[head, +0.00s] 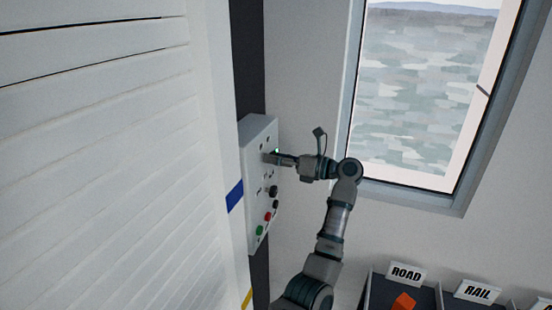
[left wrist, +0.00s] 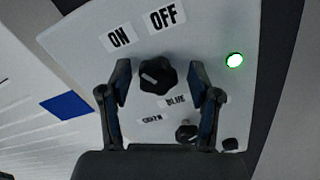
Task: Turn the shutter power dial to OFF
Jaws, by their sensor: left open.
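The control panel (head: 258,180) is a pale box on the wall beside the shutter, and it fills much of the left wrist view (left wrist: 200,30). The black power dial (left wrist: 157,76) sits below the ON label (left wrist: 119,37) and the OFF label (left wrist: 164,16). A pale mark on the dial shows, its pointing direction unclear. My left gripper (left wrist: 162,95) is open, with one finger on each side of the dial; contact cannot be told. In the head view the left gripper (head: 272,158) is at the panel's upper part and hides the dial. My right gripper is not in view.
A green light (left wrist: 235,60) glows right of the dial. Smaller knobs (left wrist: 187,132) and BLUE and GREEN labels sit below it. Red (head: 267,216) and green (head: 259,231) buttons are lower on the panel. The white shutter (head: 110,160) stands left; bins labelled ROAD (head: 406,273) and RAIL stand lower right.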

